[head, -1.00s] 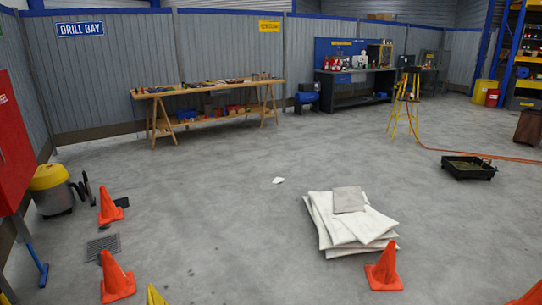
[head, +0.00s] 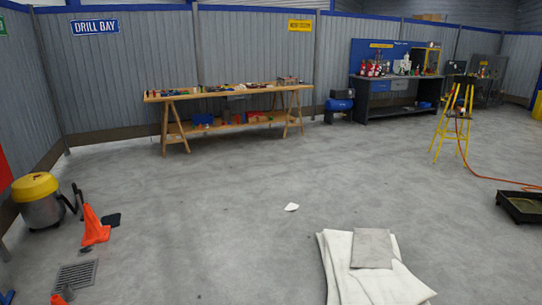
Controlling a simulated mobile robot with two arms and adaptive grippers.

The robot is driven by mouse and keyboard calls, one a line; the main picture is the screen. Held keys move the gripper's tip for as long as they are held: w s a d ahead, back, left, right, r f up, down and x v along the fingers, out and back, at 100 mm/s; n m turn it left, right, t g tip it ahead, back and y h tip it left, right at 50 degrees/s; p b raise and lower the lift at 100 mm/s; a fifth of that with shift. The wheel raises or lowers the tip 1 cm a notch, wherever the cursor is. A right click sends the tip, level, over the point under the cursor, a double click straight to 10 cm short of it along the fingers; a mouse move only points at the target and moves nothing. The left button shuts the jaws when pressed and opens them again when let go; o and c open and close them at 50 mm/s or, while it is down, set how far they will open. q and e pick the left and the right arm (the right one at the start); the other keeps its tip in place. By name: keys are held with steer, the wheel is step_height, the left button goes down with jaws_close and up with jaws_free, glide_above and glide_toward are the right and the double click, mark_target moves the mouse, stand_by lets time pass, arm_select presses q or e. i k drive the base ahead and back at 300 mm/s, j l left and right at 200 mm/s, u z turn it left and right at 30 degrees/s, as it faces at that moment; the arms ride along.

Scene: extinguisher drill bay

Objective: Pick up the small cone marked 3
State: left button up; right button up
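An orange cone (head: 95,228) stands on the floor at the left, beside the yellow-topped vacuum; it looks slanted in the picture. The tip of a second orange cone (head: 58,298) shows at the bottom left edge, and the rest of it is cut off. I cannot read a number on either cone, so I cannot tell which is marked 3. Neither of my grippers is in view.
A floor drain (head: 76,275) lies near the cones. The yellow-topped vacuum (head: 38,202) stands at the left wall. The middle floor is mostly clear.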

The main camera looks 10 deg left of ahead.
mark_target(96, 233)
steer(key=i+j+u, duration=0.3)
steer(key=i+u, duration=0.15)
steer(key=i, duration=0.4)
steer(key=i+u, duration=0.4)
steer(key=i, duration=0.4)
steer(key=i+l+u, duration=0.3)
steer(key=i+u, duration=0.15)
steer(key=i, duration=0.4)
steer(key=i+j+u, duration=0.15)
steer(key=i+u, duration=0.2)
steer(key=i, duration=0.9)
steer(key=i+l+u, duration=0.2)
steer(key=i+u, duration=0.15)
steer(key=i, duration=0.9)
